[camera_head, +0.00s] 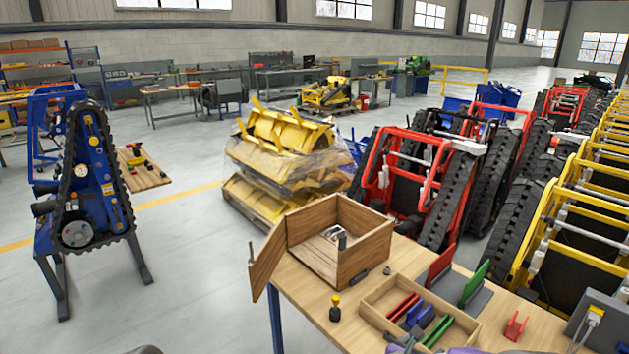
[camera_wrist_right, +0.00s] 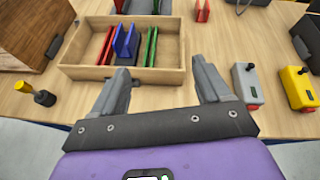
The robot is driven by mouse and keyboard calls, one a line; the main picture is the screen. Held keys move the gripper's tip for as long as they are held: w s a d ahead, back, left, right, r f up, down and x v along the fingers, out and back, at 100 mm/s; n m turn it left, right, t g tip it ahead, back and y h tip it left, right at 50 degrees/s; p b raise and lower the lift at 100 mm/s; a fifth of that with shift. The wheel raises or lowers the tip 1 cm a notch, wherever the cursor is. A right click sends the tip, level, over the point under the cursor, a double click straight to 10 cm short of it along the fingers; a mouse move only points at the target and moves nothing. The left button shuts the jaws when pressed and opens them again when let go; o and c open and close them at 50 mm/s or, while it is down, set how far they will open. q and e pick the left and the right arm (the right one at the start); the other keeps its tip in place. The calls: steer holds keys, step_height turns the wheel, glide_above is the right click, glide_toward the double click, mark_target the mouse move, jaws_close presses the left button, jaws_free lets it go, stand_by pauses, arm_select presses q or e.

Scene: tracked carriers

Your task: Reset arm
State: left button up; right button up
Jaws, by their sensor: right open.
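My right gripper (camera_wrist_right: 160,85) is open, with two grey fingers apart and nothing between them in the right wrist view. It is over the near edge of the table (camera_wrist_right: 170,97), close to the front wall of a wooden tray (camera_wrist_right: 125,73). In the head view only a little of it shows at the bottom edge, by the tray (camera_head: 372,315). My left gripper is not in view.
The tray holds red, blue and green pieces. An open wooden box (camera_head: 365,262) and a yellow-topped black item (camera_head: 335,308) stand left of it. Grey (camera_wrist_right: 246,86) and yellow (camera_wrist_right: 298,88) devices are at right. Tracked carriers (camera_head: 415,180) stand behind the table.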

steer(key=s+a+f+n+g+y+b, duration=0.1)
steer(key=a+f+n+y, duration=0.3)
steer(key=f+n, duration=0.55)
steer(key=a+f+n+y+b, duration=0.2)
steer(key=a+f+n+y, duration=0.1)
steer(key=f+n, duration=0.65)
arm_select(q)
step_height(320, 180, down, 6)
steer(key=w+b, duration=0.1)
steer(key=b, duration=0.2)
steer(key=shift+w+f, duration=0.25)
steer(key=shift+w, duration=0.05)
arm_select(e)
steer(key=s+a+f+n+g+y, duration=0.3)
steer(key=s+f+n, duration=0.4)
steer(key=s+n, duration=0.3)
steer(key=s+a+f+n+g+y, duration=0.3)
steer(key=s+a+f+n+g, duration=0.2)
steer(key=s+f+n, duration=0.3)
steer(key=s+a+n, duration=0.1)
steer(key=s+n, duration=0.2)
steer(key=shift+y, duration=0.3)
